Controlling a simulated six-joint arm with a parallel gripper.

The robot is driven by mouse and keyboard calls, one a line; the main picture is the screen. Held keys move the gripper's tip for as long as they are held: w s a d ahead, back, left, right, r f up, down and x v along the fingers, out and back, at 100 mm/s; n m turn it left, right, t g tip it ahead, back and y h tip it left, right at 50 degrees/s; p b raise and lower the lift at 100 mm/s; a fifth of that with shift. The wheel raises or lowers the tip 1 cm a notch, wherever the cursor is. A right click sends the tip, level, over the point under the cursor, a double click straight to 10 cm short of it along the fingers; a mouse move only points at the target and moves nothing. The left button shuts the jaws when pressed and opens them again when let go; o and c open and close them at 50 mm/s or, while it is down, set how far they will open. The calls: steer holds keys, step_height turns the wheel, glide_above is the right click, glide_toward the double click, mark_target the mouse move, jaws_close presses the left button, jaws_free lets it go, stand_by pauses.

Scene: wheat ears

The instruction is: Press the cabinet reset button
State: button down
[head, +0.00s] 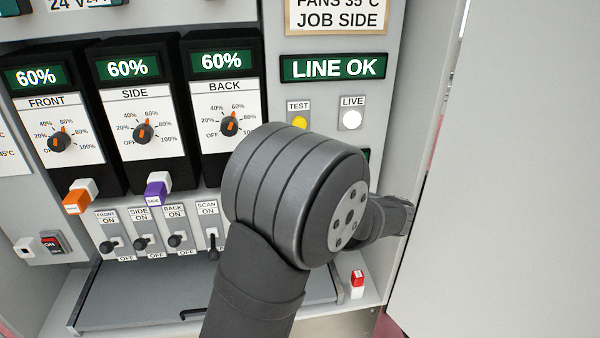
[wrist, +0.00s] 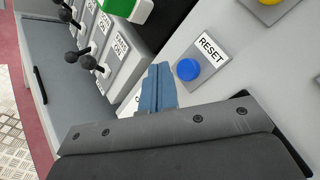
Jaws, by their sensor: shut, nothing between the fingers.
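The reset button is a round blue button (wrist: 187,70) on a grey plate with a white RESET label (wrist: 211,47), in the wrist view. My gripper (wrist: 159,70) shows there as blue-grey fingers, closed together and empty. Its tips appear just left of the blue button in the picture, with a small gap between them; whether they are near the panel in depth I cannot tell. In the head view my arm covers the area below the TEST lamp, and the reset button and fingertips are hidden. The cabinet panel (head: 385,75) is light grey.
A LINE OK display (head: 334,67) sits above the yellow TEST (head: 300,122) and white LIVE (head: 350,119) buttons. Several toggle switches (head: 141,243) line the lower left. Orange (head: 77,200) and purple (head: 155,194) plugs stick out. A grey door (head: 490,180) bounds the right.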

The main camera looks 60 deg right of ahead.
steer(key=shift+s+a, duration=0.8)
steer(key=shift+d, duration=0.1)
steer(key=s+a, duration=0.2)
steer(key=a, duration=0.1)
steer(key=shift+s, duration=0.35)
stand_by(0.4)
steer(key=shift+d, duration=0.1)
